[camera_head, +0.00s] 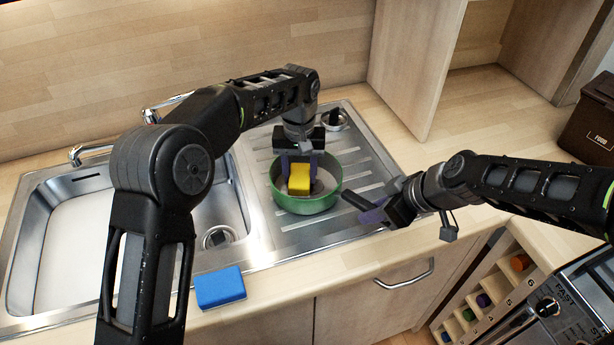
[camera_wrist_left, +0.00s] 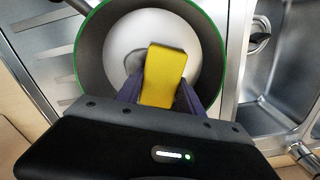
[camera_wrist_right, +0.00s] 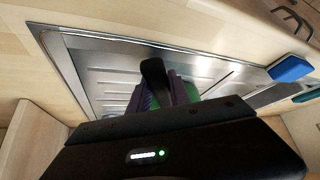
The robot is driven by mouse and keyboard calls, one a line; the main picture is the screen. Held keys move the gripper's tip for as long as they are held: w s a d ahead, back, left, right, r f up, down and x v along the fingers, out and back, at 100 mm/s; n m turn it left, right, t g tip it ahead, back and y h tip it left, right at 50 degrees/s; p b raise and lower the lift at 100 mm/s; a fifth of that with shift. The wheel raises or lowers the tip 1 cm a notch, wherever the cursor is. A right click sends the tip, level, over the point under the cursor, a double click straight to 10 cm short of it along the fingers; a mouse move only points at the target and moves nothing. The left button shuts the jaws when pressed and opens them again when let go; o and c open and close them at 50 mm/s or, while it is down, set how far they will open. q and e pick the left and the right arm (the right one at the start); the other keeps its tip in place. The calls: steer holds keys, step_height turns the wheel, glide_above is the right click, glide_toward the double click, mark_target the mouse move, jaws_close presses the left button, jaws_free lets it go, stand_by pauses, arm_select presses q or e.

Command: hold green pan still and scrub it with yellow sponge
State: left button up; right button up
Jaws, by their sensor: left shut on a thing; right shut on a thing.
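The green pan (camera_head: 309,205) sits on the ribbed drainboard right of the sink, and its pale inside also shows in the left wrist view (camera_wrist_left: 120,39). My left gripper (camera_head: 298,164) points down into the pan, shut on the yellow sponge (camera_head: 299,181). The sponge (camera_wrist_left: 162,77) is inside the pan's rim; I cannot tell whether it touches the bottom. A greyish patch (camera_wrist_left: 135,61) shows on the pan floor beside the sponge. My right gripper (camera_head: 374,212) is shut on the pan's dark handle (camera_wrist_right: 153,72), right of the pan. The green pan is mostly hidden in the right wrist view.
A steel sink (camera_head: 62,262) with two basins and taps lies left of the drainboard. A blue sponge (camera_head: 220,288) rests on the counter's front edge. A round drain part (camera_head: 335,120) lies behind the pan. A dark food box (camera_head: 592,125) stands far right.

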mark_target(313, 189)
arm_select(q)
steer(key=shift+w, duration=0.15)
steer(key=shift+w+d, duration=0.1)
steer(key=shift+w, duration=0.1)
stand_by(0.3)
steer(key=shift+s+d+f, duration=0.15)
steer(key=shift+s+d, duration=1.05)
steer(key=shift+d, duration=0.3)
steer(key=shift+w+a+r, duration=0.15)
steer(key=shift+w+a, duration=0.45)
steer(key=shift+a, duration=0.15)
steer(key=shift+w+a+r, duration=0.1)
steer(key=shift+w+a, duration=0.5)
steer(key=shift+a, duration=0.15)
